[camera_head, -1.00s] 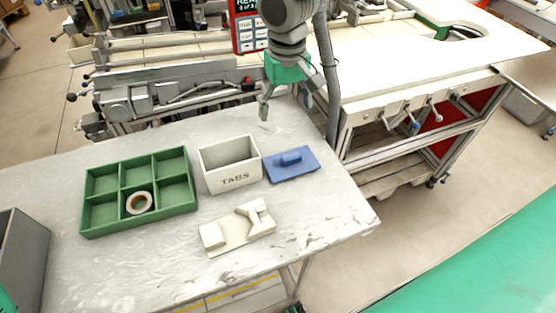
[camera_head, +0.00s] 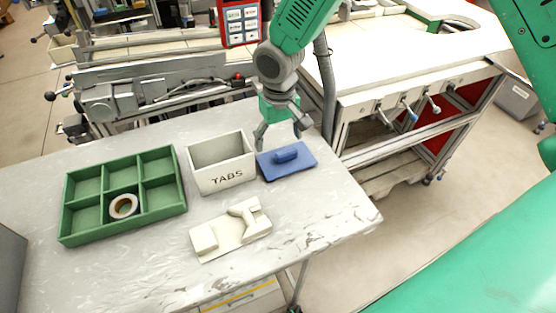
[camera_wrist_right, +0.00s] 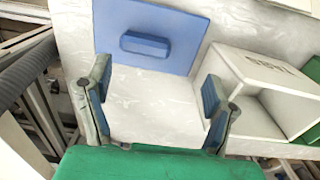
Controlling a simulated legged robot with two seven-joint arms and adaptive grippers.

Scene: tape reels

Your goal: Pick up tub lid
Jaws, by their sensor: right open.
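The blue tub lid (camera_head: 287,160) lies flat on the table just right of the TABS tub, its raised handle on top. It also shows in the right wrist view (camera_wrist_right: 178,30), ahead of the fingertips. My right gripper (camera_head: 279,141) is open and empty, just behind and above the lid. In the right wrist view its two fingers (camera_wrist_right: 155,92) are spread wide, with bare table between them. The open white tub (camera_head: 221,163) marked TABS stands beside the lid, and its corner shows in the right wrist view (camera_wrist_right: 265,75). My left gripper is not in view.
A green divided tray (camera_head: 122,198) holds a tape reel (camera_head: 123,206) at left. A cream fixture (camera_head: 230,230) lies in front of the tub. A grey bin (camera_head: 10,270) stands at the left edge. A grey pipe (camera_head: 325,85) rises behind the table's right side.

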